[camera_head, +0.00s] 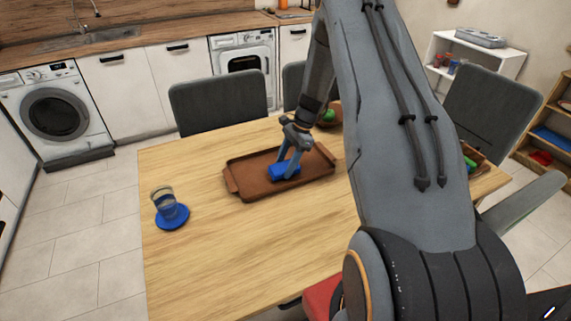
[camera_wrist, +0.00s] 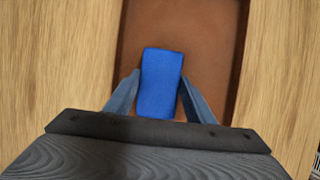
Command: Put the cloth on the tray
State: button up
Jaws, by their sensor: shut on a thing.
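The cloth (camera_head: 284,171) is a small blue folded block, at the brown tray in the head view. The tray (camera_head: 240,186) is rectangular with raised rims and lies on the wooden table. My gripper (camera_head: 284,176) points down over the tray and is shut on the cloth. In the wrist view the cloth (camera_wrist: 160,80) sits between the two fingers (camera_wrist: 157,95), with the tray floor (camera_wrist: 215,60) behind it. I cannot tell whether the cloth touches the tray floor.
A glass (camera_head: 163,199) stands on a blue saucer (camera_head: 174,218) left of the tray. A bowl with something green (camera_head: 328,114) is behind the tray, partly hidden by my arm. Grey chairs (camera_head: 220,103) stand behind the table. The table's front left (camera_head: 230,260) is clear.

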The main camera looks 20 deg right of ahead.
jog(key=shift+f, duration=0.2)
jog(key=shift+f, duration=0.15)
jog(key=o, duration=1.3)
jog(key=b+v, duration=0.4)
jog(key=v, duration=0.7)
jog(key=s+a+r+n+h, duration=0.2)
jog(key=s+a+r+n, duration=0.1)
jog(key=s+a+n, duration=0.6)
jog(key=s+a+r+n+t+h, duration=0.1)
jog(key=s+a+r+n, duration=0.3)
jog(key=s, duration=1.2)
jog(key=a+n+h, duration=0.1)
jog(key=a+n, duration=0.3)
jog(key=n, duration=0.1)
jog(key=shift+a, duration=0.4)
